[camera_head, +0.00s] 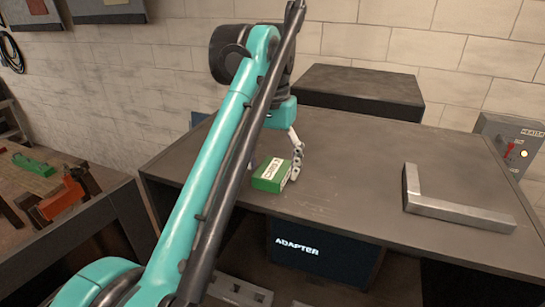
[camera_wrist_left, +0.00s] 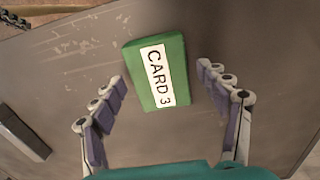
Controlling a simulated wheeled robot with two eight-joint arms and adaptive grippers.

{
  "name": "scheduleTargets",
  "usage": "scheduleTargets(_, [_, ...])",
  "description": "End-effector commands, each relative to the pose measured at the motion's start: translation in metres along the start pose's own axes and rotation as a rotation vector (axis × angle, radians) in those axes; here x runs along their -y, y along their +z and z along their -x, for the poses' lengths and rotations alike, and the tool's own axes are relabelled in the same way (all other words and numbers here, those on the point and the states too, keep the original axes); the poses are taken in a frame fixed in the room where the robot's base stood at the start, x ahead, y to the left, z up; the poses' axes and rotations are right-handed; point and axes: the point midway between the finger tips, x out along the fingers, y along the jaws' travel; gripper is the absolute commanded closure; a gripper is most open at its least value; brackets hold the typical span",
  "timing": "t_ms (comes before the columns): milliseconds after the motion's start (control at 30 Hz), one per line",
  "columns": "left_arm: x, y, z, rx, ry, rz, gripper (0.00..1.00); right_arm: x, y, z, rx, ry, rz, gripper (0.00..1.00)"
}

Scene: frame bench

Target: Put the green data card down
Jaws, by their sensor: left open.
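The green data card (camera_head: 272,175) lies on the dark bench top (camera_head: 345,165) near its front left edge. My left gripper (camera_wrist_left: 165,95) is open, with a gap on each side of the card. In the head view the left gripper (camera_head: 294,158) is beside the card, and my teal arm hides part of it. My right gripper is not in view.
A metal L-shaped bracket (camera_head: 455,212) lies on the bench at right. A dark block (camera_head: 360,90) stands at the back, and a heater box (camera_head: 512,145) at the far right. A bin marked "ADAPTER" (camera_head: 325,262) is below the bench. The middle of the top is clear.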

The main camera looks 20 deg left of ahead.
Motion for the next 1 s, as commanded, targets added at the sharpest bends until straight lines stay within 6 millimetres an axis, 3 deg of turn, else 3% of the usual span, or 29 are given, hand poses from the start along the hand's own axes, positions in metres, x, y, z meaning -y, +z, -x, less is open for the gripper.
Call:
scheduleTargets(167, [0.0, -0.001, 0.017, 0.0, 0.0, 0.0, 0.25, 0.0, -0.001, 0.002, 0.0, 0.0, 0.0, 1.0])
scheduleTargets(500, [0.0, -0.001, 0.087, 0.0, 0.0, 0.0, 0.25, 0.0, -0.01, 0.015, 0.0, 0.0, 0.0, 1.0])
scheduleTargets(700, [0.0, -0.001, 0.116, 0.0, 0.0, 0.0, 0.25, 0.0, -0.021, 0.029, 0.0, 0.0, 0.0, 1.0])
scheduleTargets(1000, [0.0, 0.0, 0.123, 0.0, 0.0, 0.0, 0.25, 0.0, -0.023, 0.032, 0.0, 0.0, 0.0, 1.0])
